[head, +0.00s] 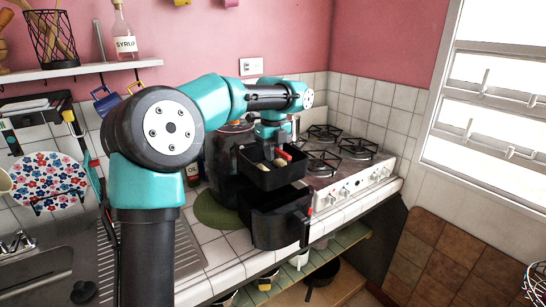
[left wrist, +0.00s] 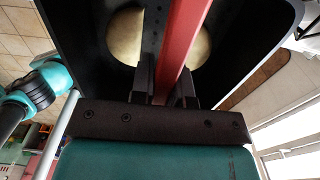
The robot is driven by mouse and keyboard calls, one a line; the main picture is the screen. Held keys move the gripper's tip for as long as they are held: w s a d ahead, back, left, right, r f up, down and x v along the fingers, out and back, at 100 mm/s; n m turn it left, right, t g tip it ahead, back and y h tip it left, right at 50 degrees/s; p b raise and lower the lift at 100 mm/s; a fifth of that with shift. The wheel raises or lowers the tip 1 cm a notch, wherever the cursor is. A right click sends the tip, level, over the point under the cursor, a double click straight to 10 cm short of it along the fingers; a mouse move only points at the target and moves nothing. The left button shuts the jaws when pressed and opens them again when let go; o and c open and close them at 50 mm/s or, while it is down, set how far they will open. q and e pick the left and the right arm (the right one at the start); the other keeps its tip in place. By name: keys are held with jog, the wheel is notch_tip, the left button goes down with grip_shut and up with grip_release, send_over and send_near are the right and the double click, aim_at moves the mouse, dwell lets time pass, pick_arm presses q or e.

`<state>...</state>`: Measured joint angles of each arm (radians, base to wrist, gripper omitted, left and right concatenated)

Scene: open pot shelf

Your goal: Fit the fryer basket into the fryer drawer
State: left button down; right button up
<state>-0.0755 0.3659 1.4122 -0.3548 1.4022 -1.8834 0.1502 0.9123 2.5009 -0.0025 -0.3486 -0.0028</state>
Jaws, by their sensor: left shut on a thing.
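The black fryer basket (head: 262,182) hangs in the head view with a few pale pieces of food inside. My left gripper (head: 276,148) is shut on its red divider or handle bar, which runs up between the fingers (left wrist: 166,82) in the left wrist view (left wrist: 184,40). The black fryer drawer (head: 278,226) stands out from the fryer body, open at the top. The basket is above the drawer's opening, apparently clear of it and slightly turned. The basket hides part of the opening. My right gripper is not in view.
The dark fryer body (head: 226,172) stands behind on the tiled counter. A white gas stove (head: 350,182) is close on the right. A green round mat (head: 212,210) lies beside the drawer. The counter's front edge is close to the drawer.

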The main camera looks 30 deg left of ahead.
pick_arm(q)
jog(key=shift+r, duration=2.25)
jog(key=w+d+f+n, duration=0.2)
jog(key=d, duration=0.8)
jog(key=w+d+f+n, duration=0.1)
jog(key=d+f+n, duration=0.15)
jog(key=d, duration=0.65)
jog(key=w+d+f+n, duration=0.2)
jog(key=d+n, duration=0.1)
jog(key=d, duration=0.7)
jog(key=s+d+f+n, duration=0.2)
jog(key=d, duration=0.7)
jog(key=s+d+f+n, duration=0.3)
jog(key=d, duration=0.7)
jog(key=s+d+f+n, duration=0.2)
jog(key=s+d, duration=0.1)
jog(key=d, duration=0.6)
jog(key=shift+s+d+f+n, duration=0.2)
jog(key=shift+d+f+n, duration=0.05)
jog(key=shift+d+n, duration=0.15)
